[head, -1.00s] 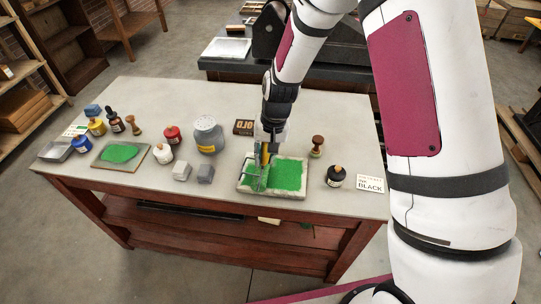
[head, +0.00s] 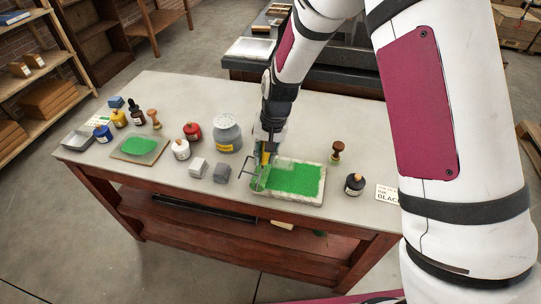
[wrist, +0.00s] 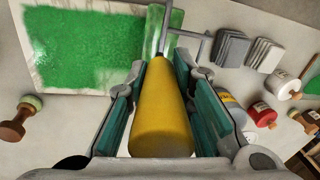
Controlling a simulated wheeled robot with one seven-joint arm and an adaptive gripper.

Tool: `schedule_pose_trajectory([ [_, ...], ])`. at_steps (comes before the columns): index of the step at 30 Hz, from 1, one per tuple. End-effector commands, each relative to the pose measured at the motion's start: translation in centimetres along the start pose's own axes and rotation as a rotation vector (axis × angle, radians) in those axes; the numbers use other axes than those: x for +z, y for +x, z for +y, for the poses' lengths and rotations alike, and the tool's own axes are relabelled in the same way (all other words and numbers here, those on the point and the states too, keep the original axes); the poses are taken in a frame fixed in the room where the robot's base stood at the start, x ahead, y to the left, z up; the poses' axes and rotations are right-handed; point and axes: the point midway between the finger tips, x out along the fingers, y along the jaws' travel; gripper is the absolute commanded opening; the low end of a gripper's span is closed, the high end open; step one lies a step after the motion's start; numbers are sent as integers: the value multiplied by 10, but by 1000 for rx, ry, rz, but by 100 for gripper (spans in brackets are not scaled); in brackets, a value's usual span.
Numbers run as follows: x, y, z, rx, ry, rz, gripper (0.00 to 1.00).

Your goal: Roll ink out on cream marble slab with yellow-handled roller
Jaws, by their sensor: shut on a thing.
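My gripper (head: 265,150) is shut on the yellow roller handle (wrist: 163,120), which fills the middle of the wrist view between the two jaws. The roller's green-inked cylinder (wrist: 167,32) is at one end of the slab, at the left end in the head view (head: 258,180). The cream marble slab (head: 322,183) lies near the table's front edge. A broad green ink layer (head: 292,178) covers most of its top, and a pale border shows around it. I cannot tell whether the cylinder touches the slab.
Grey and white blocks (head: 222,173) stand left of the slab, with a grey jar (head: 228,135) behind them. A wooden-handled tool (head: 337,151) and a black ink bottle (head: 355,185) stand to the right. Another green-inked slab (head: 155,156) lies further left.

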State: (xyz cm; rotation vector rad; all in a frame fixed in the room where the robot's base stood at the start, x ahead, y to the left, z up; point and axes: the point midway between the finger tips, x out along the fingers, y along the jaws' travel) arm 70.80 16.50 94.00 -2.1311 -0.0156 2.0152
Motion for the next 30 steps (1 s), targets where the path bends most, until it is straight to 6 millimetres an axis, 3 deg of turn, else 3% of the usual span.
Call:
schedule_pose_trajectory([
  [30, 9, -8, 50, 0, 3, 1, 0],
])
